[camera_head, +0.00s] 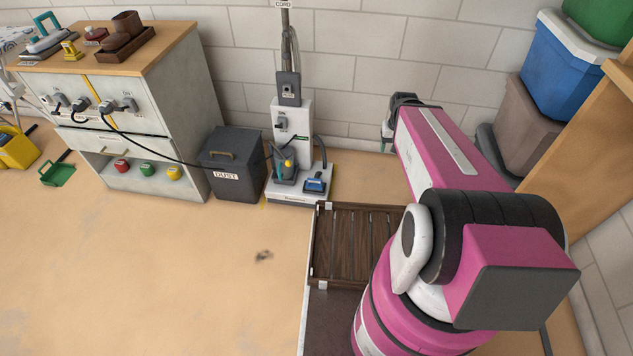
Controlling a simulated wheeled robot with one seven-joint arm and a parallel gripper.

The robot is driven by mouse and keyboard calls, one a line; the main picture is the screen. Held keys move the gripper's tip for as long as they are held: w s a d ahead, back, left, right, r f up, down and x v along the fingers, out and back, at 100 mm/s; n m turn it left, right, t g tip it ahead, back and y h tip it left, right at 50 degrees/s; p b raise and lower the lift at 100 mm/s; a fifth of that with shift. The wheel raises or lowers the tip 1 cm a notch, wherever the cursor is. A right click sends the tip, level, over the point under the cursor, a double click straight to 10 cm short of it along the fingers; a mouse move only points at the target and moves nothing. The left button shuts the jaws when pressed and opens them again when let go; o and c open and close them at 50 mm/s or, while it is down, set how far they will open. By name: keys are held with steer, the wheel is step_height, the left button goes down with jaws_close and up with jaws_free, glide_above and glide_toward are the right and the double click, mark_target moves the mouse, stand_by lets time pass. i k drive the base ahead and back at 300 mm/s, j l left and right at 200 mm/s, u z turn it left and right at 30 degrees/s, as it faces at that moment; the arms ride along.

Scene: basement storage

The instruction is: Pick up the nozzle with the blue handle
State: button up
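A small nozzle with a blue handle (316,183) sits on the right side of the white base (292,197) of an upright vacuum unit by the back wall. Next to it on the same base is a grey holder (285,174) with a yellow and a teal piece sticking up. My pink arm reaches out from the lower right. My gripper (387,134) is at the arm's far end, to the right of the nozzle and apart from it. The arm hides most of it, and its fingers are too small to read.
A dark dust bin (232,165) stands left of the vacuum. A black cord runs from the cabinet (165,100) past the bin. A dark slatted rack (345,245) lies below my arm. Stacked boxes (560,70) are at right. The floor at left is mostly clear.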

mark_target(314, 185)
steer(key=u, duration=1.5)
steer(key=k+l, duration=0.15)
steer(key=k, duration=0.3)
steer(key=k+l, duration=0.2)
steer(key=k, duration=0.2)
steer(key=i+j+z, duration=0.1)
steer(key=z, duration=1.5)
steer(key=j+z, duration=0.25)
steer(key=j, duration=0.2)
steer(key=j+z, duration=0.3)
steer(key=j, duration=0.15)
steer(key=k+j+z, duration=0.1)
steer(key=j+z, duration=0.15)
steer(key=j, duration=0.2)
steer(key=k+j+z, duration=0.25)
steer(key=j, duration=0.6)
steer(key=k+j, duration=0.15)
steer(key=j, duration=0.25)
steer(key=z, duration=0.05)
